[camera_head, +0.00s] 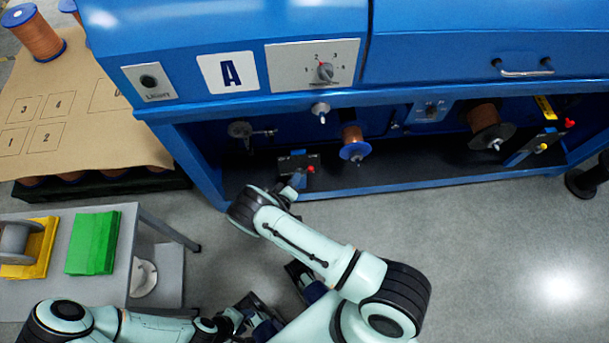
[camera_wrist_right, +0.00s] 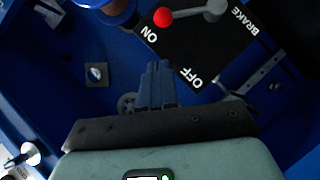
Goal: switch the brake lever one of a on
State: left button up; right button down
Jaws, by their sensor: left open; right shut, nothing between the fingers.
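The black brake box (camera_head: 292,162) sits low inside the blue machine marked A, with a red-knobbed lever (camera_head: 311,170). In the right wrist view the box (camera_wrist_right: 208,45) reads ON, OFF and BRAKE. The lever's red knob (camera_wrist_right: 162,17) is beside the word ON, and its grey rod runs right to a pivot (camera_wrist_right: 214,9). My right gripper (camera_head: 298,182) is in front of the box; its fingers (camera_wrist_right: 157,72) are shut and empty, apart from the knob in the picture. My left gripper (camera_head: 262,322) is open, low in the head view, far from the machine.
A copper spool (camera_head: 352,141) is right of the box. Another spool (camera_head: 484,117) and a second brake panel (camera_head: 538,143) are farther right. A side table with a green block (camera_head: 92,242) stands at left. The grey floor (camera_head: 490,250) is clear at right.

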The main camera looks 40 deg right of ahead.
pick_arm(q)
jog(key=shift+w+r, duration=0.15)
jog(key=shift+w, duration=0.05)
pick_arm(e)
jog(key=v, duration=0.6)
jog(key=shift+w+a+r, duration=0.2)
jog(key=s+d+f+g+y+p, duration=0.1)
jog(key=s+d+g, duration=0.1)
jog(key=s+g, duration=0.45)
jog(key=s+d+f+g+y+p, duration=0.1)
jog(key=s+f+g+y+p, duration=0.15)
jog(key=s, duration=0.65)
jog(key=s+a+r+m+g+y+p, duration=0.15)
jog(key=s+a+g+y, duration=0.35)
jog(key=s, duration=0.5)
jog(key=s+a+r+m+y+p, duration=0.1)
jog(key=s+a+r+y+p, duration=0.1)
jog(key=a+r+y, duration=0.35)
pick_arm(q)
notch_tip(320, 180, up, 9)
jog(key=w+p, duration=0.2)
pick_arm(e)
jog(key=w+a+r+m+t+y, duration=0.1)
jog(key=w+a+r+t, duration=0.1)
jog(key=w+r+t, duration=0.2)
jog(key=shift+w+a+r+t+y, duration=0.2)
jog(key=shift+w+t+y, duration=0.25)
jog(key=shift+t, duration=0.45)
